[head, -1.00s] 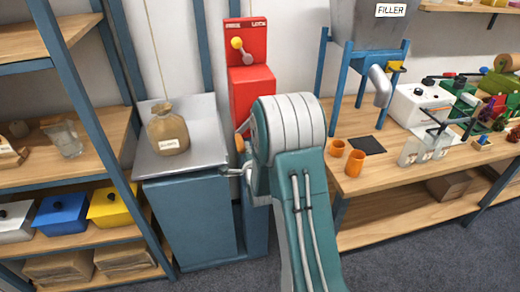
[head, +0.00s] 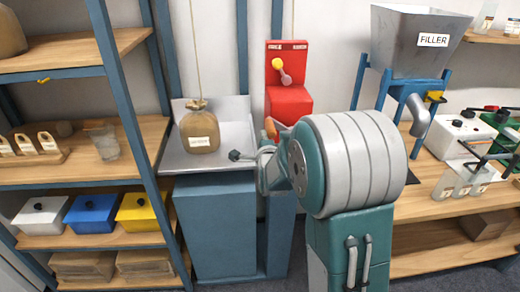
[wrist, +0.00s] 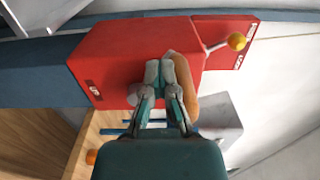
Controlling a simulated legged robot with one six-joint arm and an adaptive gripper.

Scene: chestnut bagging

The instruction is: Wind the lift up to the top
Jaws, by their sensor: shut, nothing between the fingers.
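The red winch box (head: 289,101) stands on a blue post beside the lift. A lever with a yellow knob (head: 277,63) sits on its upper plate, knob tilted up and left. The orange crank handle (head: 270,128) shows at the box's lower left and in the wrist view (wrist: 186,88). My gripper (wrist: 160,72) is shut and empty in front of the red box, its fingers just left of the handle and overlapping it; touch is unclear. In the head view my arm hides most of the gripper. A brown labelled sack (head: 200,128) stands on the grey metal platform (head: 235,150), a cord rising above it.
A blue-framed shelf (head: 150,110) with coloured lidded boxes stands at left. The filler hopper (head: 418,40) and a wooden bench (head: 425,205) with a white machine (head: 457,135) are at right. A blue cabinet (head: 217,225) is under the platform.

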